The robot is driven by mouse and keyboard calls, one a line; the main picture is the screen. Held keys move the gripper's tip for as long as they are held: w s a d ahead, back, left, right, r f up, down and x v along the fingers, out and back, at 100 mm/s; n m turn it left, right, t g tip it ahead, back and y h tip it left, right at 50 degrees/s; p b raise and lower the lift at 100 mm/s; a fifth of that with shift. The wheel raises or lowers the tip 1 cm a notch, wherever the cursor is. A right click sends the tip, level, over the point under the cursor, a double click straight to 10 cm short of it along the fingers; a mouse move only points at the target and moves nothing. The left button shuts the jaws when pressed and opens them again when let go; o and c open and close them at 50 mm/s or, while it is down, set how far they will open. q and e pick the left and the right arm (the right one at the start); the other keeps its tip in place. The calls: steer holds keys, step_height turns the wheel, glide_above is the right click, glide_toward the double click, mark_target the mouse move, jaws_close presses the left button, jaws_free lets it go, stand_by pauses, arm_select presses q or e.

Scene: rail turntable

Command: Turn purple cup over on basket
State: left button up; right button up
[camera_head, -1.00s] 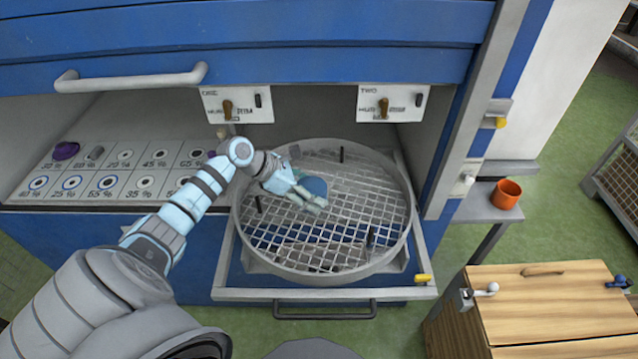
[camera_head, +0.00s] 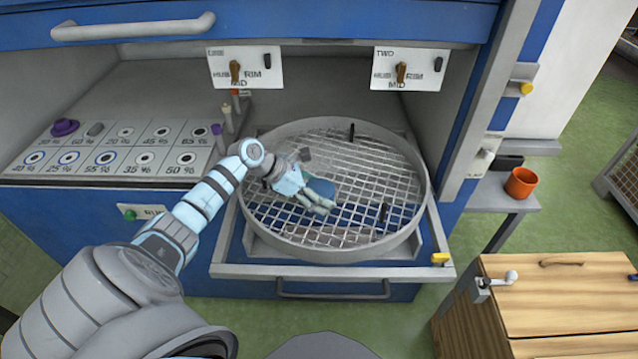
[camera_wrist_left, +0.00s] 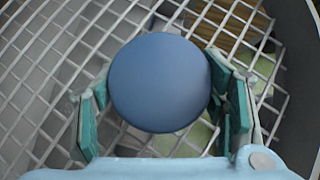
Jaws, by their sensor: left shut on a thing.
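My left gripper (camera_head: 318,204) is over the round wire basket (camera_head: 410,205), a little left of its middle in the head view. It is shut on a blue round thing (camera_head: 320,188). In the left wrist view this thing shows as a smooth, flat blue disc (camera_wrist_left: 160,83) between the two teal-padded fingers (camera_wrist_left: 165,110). Its sides are hidden, so I cannot tell if it is a cup or whether it touches the mesh. A small purple object (camera_head: 64,127) stands on the marked panel at the far left. My right gripper is not in view.
The basket has dark upright pegs, one at the back (camera_head: 352,132) and one at the right (camera_head: 384,213). It sits in a pulled-out drawer frame (camera_head: 330,270). An orange cup (camera_head: 521,183) stands on a side shelf. A wooden cabinet (camera_head: 560,300) is at the lower right.

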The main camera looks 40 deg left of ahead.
arm_select(q)
steer(key=shift+w, duration=0.1)
steer(key=shift+f, duration=0.4)
stand_by(0.3)
steer(key=o, duration=1.4)
steer(key=shift+o, duration=0.2)
steer(key=v, duration=1.2)
